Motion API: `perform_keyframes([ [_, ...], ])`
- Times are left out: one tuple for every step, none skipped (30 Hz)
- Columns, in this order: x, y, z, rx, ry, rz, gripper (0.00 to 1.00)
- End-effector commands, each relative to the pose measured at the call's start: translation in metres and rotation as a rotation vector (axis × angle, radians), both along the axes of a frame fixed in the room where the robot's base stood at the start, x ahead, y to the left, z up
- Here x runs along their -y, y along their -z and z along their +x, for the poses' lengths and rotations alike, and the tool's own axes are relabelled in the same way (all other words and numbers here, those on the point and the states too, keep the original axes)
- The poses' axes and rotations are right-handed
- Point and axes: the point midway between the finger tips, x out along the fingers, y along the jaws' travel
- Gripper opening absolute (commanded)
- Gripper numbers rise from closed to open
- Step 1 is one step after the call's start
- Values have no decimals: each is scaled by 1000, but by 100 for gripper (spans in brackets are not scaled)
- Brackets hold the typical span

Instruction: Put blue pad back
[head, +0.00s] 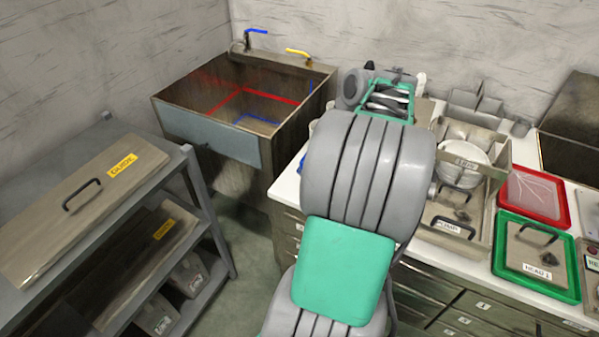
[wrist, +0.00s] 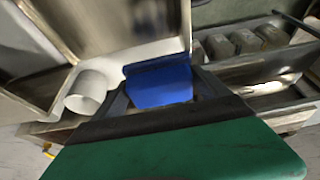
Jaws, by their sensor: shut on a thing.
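In the wrist view, a blue pad (wrist: 160,88) sits between the dark fingers of my gripper (wrist: 162,98). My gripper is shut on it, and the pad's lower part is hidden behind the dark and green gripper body. In the head view, my grey and green arm reaches over the white counter (head: 291,187) near the sink and hides the fingertips.
A white cylinder (wrist: 86,92) stands left of the pad in the wrist view; several grey blocks (wrist: 240,42) are at right. The head view shows a sink (head: 172,128), a red tray (head: 535,197), a green tray (head: 509,268) and a grey shelf unit (head: 203,190) at left.

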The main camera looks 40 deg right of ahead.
Motion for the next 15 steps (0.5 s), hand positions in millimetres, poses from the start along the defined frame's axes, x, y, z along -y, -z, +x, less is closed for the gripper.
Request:
perform_keyframes([
  [0,5,14,-1,-4,2,48],
  [0,8,20,-1,-4,2,48],
  [1,15,28,-2,-3,4,48],
  [1,22,32,-1,-2,3,48],
  [1,28,37,-2,-2,3,48],
  [2,35,43,-1,-2,2,48],
  [2,40,47,-2,-1,2,48],
  [3,45,51,-2,-2,3,48],
  [4,50,56,0,0,0,48],
  [4,53,59,-1,1,0,48],
  [4,56,61,0,1,1,48],
  [4,59,63,0,1,0,48],
  [4,61,65,1,1,1,48],
  [5,63,67,1,1,1,48],
  [5,68,70,0,2,1,48],
])
